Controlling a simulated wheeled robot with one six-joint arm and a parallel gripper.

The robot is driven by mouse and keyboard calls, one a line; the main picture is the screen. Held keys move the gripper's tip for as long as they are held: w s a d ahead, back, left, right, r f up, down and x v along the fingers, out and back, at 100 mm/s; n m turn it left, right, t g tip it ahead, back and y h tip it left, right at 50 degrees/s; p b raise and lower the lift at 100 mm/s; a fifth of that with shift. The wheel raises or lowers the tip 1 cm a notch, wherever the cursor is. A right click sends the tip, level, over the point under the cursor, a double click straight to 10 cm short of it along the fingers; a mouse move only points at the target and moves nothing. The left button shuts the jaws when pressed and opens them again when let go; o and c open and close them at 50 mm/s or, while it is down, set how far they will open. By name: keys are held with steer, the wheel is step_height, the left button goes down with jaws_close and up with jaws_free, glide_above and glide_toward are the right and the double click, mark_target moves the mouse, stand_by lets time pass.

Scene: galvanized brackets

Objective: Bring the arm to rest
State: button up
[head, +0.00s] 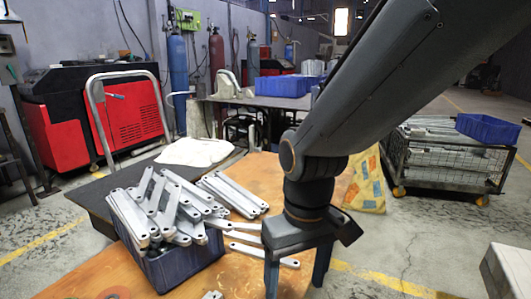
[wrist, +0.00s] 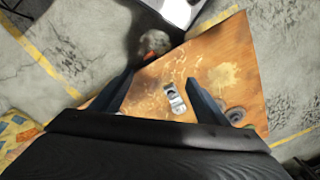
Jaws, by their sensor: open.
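My gripper (head: 297,270) hangs pointing down over the front right part of the wooden tabletop (head: 110,270). Its two dark fingers are apart, and nothing is held between them. In the wrist view my gripper (wrist: 160,100) also shows open, with the wooden top and a small metal bracket (wrist: 175,98) seen below between the fingers. My arm reaches in from the upper right of the head view, bends at the wrist and drops to the gripper. It hides part of the table and floor behind it.
A blue crate (head: 185,267) heaped with galvanized brackets stands left of my gripper. Loose brackets (head: 232,192) lie behind it. A mesh cart (head: 445,165) stands at right, a pale box (head: 508,270) at lower right. Red machines (head: 95,120) are at the back left. Open floor lies at right.

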steer(key=s+d+r+m+p, duration=0.1)
steer(key=d+r+m+p, duration=0.1)
steer(key=d+r+p, duration=0.4)
steer(key=s+d+r+m+p, duration=0.2)
steer(key=d+r+p, duration=0.4)
steer(key=p, duration=0.5)
steer(key=shift+s+d+m, duration=0.25)
steer(key=shift+d+m, duration=0.15)
steer(key=shift+d, duration=0.45)
steer(key=shift+c, duration=0.3)
stand_by(0.7)
